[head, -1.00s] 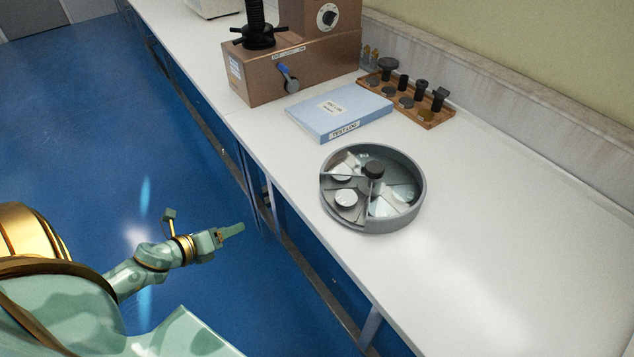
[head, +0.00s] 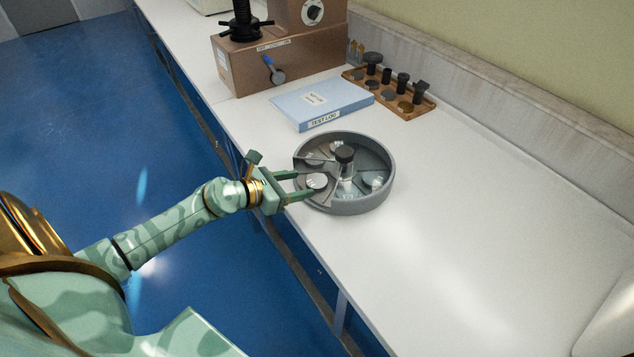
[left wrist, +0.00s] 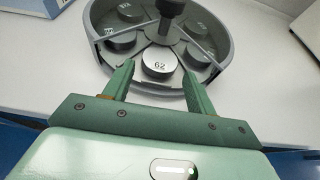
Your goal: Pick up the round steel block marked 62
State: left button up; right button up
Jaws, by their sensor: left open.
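The round steel block marked 62 (left wrist: 159,63) lies flat in a compartment of a round grey divided tray (left wrist: 228,30). In the head view the block (head: 316,181) is on the near left side of the tray (head: 352,207). My left gripper (head: 299,184) is open at the tray's near left edge. In the left wrist view its two fingers (left wrist: 158,85) are spread to either side of the block, which is just beyond the tips. No finger clearly touches it. My right gripper is not in view.
Other round blocks (left wrist: 130,12) sit in the tray's other compartments. A dark knob (head: 344,153) stands on the tray's centre post. A blue test log (head: 322,103), a brown tester (head: 270,62) and a wooden rack (head: 389,92) stand beyond. The bench right of the tray is clear.

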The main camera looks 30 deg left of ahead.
aim_at(316, 180)
pick_arm(q)
jog(key=x, duration=0.4)
jog(key=shift+b, duration=0.35)
jog(key=shift+c, duration=0.3)
jog(key=c, duration=0.8)
jog(key=shift+o, duration=0.2)
jog(key=shift+r, duration=0.1)
